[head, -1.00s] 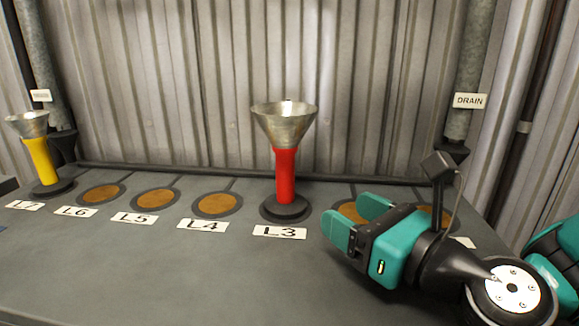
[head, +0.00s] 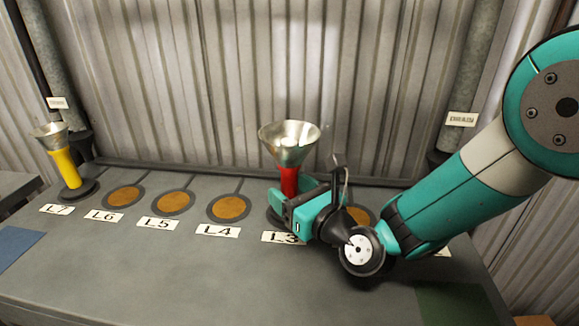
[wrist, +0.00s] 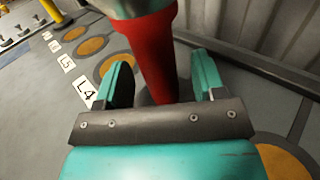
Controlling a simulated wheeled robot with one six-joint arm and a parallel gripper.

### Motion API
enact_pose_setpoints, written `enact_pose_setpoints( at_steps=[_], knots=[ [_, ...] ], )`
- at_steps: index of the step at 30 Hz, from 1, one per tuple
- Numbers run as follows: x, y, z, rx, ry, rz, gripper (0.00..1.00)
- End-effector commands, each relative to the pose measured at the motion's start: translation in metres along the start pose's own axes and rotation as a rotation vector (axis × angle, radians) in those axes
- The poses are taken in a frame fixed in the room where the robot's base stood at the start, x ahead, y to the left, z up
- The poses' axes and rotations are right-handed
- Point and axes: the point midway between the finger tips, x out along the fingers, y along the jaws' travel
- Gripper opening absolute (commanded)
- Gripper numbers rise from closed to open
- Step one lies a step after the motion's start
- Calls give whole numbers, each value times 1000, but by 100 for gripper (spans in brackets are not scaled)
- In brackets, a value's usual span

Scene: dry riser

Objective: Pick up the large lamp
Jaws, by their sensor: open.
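A red lamp-like piece (head: 289,181) with a flared metal top (head: 289,143) stands upright on a dark round base at label L3. A similar yellow piece (head: 66,168) stands at L7 on the far left and looks smaller in the picture. My gripper (head: 293,191) is open, low at the red piece and in front of its lower stem. In the wrist view, the red stem (wrist: 153,55) appears between my two open fingers (wrist: 161,78). I cannot tell whether either finger touches it. The top of the red piece is cut off there.
Empty orange discs lie at L4 (head: 229,208), L5 (head: 173,203) and L6 (head: 124,198). A corrugated wall (head: 220,80) stands close behind the bench, with pipes (head: 465,75) at both sides.

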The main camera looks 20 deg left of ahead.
Motion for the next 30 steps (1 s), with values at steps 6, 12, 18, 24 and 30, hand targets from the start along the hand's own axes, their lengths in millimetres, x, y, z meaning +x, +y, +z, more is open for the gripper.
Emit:
enact_pose_setpoints(
  at_steps=[6, 12, 18, 24, 30],
  knots=[
    [10, 0, 0, 0, 0, -1, 63],
    [10, 0, -1, 0, 0, 0, 54],
    [9, 0, 0, 0, 0, 0, 8],
    [10, 0, 2, 0, -4, -1, 0],
    [10, 0, 4, 0, -5, -1, 0]
  ],
)
